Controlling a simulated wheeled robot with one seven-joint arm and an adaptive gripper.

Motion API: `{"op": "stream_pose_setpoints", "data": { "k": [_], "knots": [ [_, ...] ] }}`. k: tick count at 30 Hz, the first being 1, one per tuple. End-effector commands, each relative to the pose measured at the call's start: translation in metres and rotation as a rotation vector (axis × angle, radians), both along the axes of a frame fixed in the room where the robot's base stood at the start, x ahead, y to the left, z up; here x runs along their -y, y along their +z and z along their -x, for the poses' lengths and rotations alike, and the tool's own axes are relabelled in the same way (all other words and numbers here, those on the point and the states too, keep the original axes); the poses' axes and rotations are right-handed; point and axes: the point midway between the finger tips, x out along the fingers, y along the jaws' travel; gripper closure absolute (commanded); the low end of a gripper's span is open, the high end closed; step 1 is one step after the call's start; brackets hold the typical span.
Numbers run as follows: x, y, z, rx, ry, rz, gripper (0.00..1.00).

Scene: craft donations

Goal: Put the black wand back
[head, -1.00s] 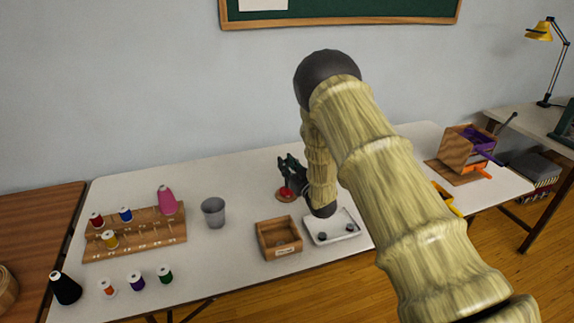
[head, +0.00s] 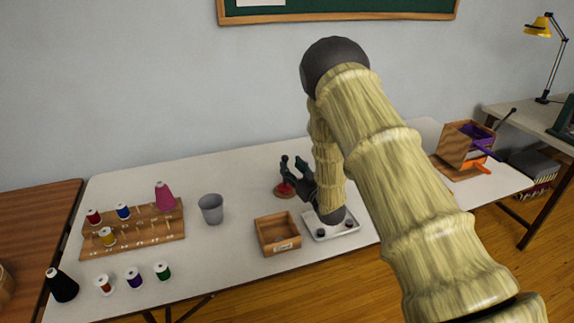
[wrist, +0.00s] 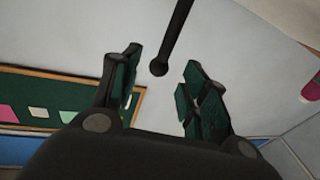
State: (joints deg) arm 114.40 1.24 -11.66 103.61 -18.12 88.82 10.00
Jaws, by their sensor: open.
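A black rod with a round ball end, which looks like the black wand (wrist: 172,36), shows in the wrist view. It comes in from the top edge, and its ball end appears between the fingertips. I cannot tell how far off it is, and neither finger visibly touches it. My gripper (wrist: 161,60) is open with its green-padded fingers spread. In the head view my gripper (head: 293,164) is over the table, by a small red object (head: 284,189) on a round base. I cannot make out the rod there. A dark rod (head: 504,118) also sticks up by the wooden box (head: 457,146) at right.
A small wooden tray (head: 278,248) and a white tray (head: 317,236), partly covered by my arm, lie near the table's front edge. A grey cup (head: 211,209), a spool rack (head: 150,232) and several loose spools stand left. The table's back left is clear.

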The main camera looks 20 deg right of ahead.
Motion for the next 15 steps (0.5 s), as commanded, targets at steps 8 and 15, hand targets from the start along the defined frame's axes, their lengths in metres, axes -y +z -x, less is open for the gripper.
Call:
{"op": "stream_pose_setpoints", "data": {
  "k": [8,15],
  "knots": [
    [0.012,-0.007,0.047,-0.002,-0.001,-0.001,0.56],
    [0.016,-0.008,0.066,0.0,-0.001,-0.001,0.56]
  ]
}}
